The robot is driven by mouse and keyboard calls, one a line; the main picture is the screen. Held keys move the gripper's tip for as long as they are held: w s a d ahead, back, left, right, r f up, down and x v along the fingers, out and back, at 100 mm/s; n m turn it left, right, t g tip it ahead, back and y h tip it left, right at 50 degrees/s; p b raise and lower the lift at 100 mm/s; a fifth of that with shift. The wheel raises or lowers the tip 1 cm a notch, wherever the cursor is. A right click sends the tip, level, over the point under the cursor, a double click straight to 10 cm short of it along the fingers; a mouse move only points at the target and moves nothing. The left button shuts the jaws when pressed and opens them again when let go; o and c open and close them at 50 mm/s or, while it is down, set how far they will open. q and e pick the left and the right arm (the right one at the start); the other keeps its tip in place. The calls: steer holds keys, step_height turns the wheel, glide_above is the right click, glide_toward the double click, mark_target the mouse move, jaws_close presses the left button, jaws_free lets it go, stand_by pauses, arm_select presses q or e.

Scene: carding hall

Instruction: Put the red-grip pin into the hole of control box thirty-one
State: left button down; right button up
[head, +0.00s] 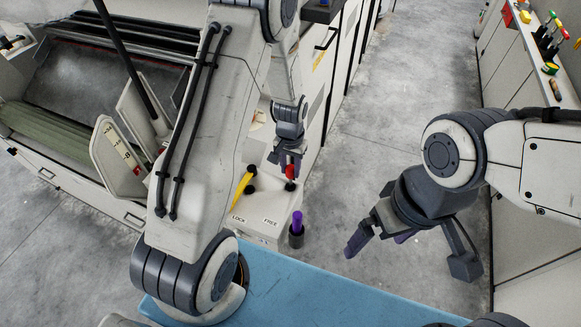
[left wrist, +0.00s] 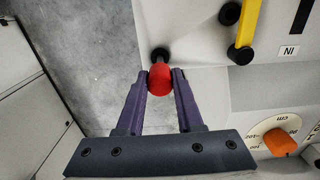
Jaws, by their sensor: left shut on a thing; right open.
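My left gripper (head: 289,168) is shut on the red-grip pin (head: 290,172), at the top of a pale control box (head: 262,228). The red grip also shows in the left wrist view (left wrist: 160,80), between the fingertips (left wrist: 160,76). A black round collar (left wrist: 160,54) shows right by the grip; in the head view the collar (head: 290,187) lies just below it. I cannot tell whether the pin's tip is inside the collar or just above it. No number thirty-one is readable on the box. My right gripper (head: 408,248) is open and empty over the floor.
A yellow lever (head: 242,188) stands left of the pin, near LOCK and FREE labels. A purple-topped piece (head: 297,222) sits in a dark holder on the box's right side. An orange knob (left wrist: 280,142) shows in the wrist view. A blue surface (head: 320,295) lies in front.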

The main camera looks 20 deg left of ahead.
arm_select(q)
steer(key=shift+f+b, duration=0.8)
steer(key=shift+f, duration=0.35)
steer(key=shift+c, duration=2.4)
jaws_free()
steer(key=shift+r, duration=0.15)
step_height(320, 180, up, 10)
steer(key=shift+r+b, duration=0.15)
steer(key=shift+b, duration=0.7)
steer(key=s+d+r+m, duration=0.3)
steer(key=s+d+r, duration=0.45)
steer(key=d, duration=0.25)
steer(key=s+d+r+m, duration=0.1)
steer(key=s+d+m, duration=0.1)
steer(key=s, duration=0.6)
steer(key=s+d+r+m+h, duration=0.1)
steer(key=s+d+r, duration=0.1)
steer(key=s, duration=0.6)
steer(key=shift+m, duration=0.4)
